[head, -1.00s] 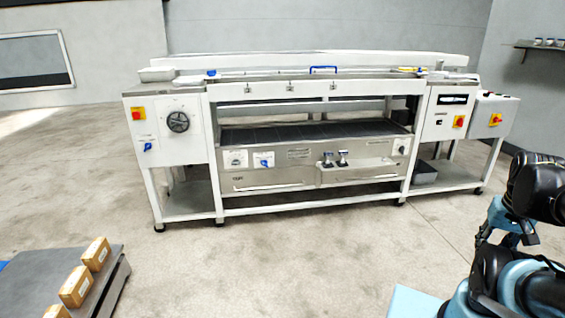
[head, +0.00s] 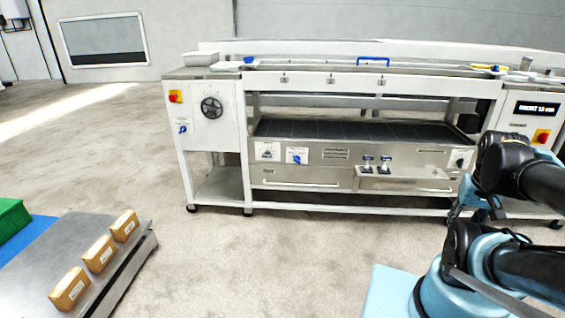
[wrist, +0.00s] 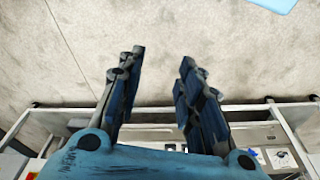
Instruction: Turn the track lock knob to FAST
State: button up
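The roller sheeter's front shows several knobs, and their labels are too small to read, so I cannot tell which is the track lock knob. A blue knob (head: 297,156) sits on a white plate on the lower steel panel; a blue knob on a white plate also shows in the wrist view (wrist: 283,157). Another blue knob (head: 183,129) is on the left cabinet below a red button. A dark knob (head: 460,160) is at the panel's right end, beside my arm. My gripper (wrist: 161,58) is open and empty, its fingers apart over bare floor, away from the machine.
A black handwheel (head: 211,107) is on the left cabinet. Two small dark-topped controls (head: 376,165) stand out from the panel above a drawer. A grey platform (head: 122,262) with brown boxes (head: 100,254) is at the left front. The floor before the machine is clear.

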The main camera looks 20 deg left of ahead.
jog(key=shift+w+a, duration=0.15)
jog(key=shift+w, duration=0.2)
